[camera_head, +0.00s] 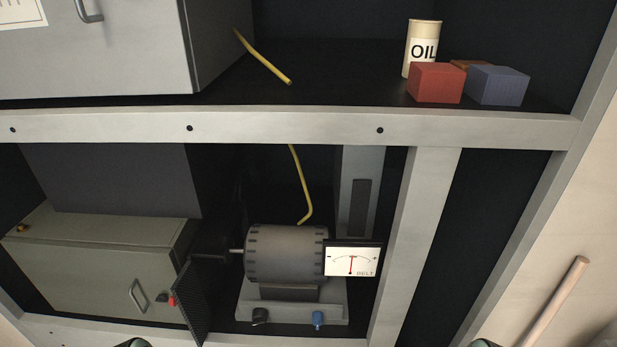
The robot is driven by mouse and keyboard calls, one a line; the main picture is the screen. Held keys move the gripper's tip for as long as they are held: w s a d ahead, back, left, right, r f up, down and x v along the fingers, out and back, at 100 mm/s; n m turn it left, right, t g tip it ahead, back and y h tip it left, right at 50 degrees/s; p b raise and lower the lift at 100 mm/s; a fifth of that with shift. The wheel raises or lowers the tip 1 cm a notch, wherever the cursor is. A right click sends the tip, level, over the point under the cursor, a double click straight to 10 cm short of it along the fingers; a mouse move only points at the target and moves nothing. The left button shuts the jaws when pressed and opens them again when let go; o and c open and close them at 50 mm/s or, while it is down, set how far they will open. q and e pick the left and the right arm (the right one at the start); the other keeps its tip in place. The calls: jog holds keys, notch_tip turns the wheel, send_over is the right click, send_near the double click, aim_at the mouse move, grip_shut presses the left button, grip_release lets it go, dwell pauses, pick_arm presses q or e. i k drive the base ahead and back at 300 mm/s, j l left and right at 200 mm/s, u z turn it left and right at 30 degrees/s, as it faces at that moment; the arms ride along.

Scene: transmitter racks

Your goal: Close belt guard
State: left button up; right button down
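The belt guard looks to be the dark mesh panel (191,300) at lower centre-left. It stands edge-on and swung outward, in front of the lower bay and left of the grey motor (285,255). A dark pulley or drum (212,240) sits behind the panel, on the motor's shaft side, mostly in shadow. A gauge marked BELT (351,262) with a red needle stands at the motor's right. Neither gripper shows; only small dark rounded pieces, perhaps of my arms, show at the bottom edge.
A beige cabinet (90,265) with a handle and red knob stands left of the panel. A frame post (415,230) rises right of the motor. A crossbar (280,127) runs above. The upper shelf holds an oil can (423,45) and small boxes (436,83). A yellow cable (300,185) hangs behind.

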aim_at(186, 291)
jog(key=j+z, duration=0.2)
jog(key=j, duration=0.25)
jog(key=j+z, duration=0.15)
jog(key=j, duration=0.35)
jog(key=k+j+z, duration=0.2)
jog(key=j, duration=0.25)
jog(key=j+z, duration=0.15)
jog(key=j, duration=0.35)
jog(key=k+j+z, duration=0.2)
jog(key=j, duration=0.25)
jog(key=j+z, duration=0.15)
jog(key=j, duration=0.3)
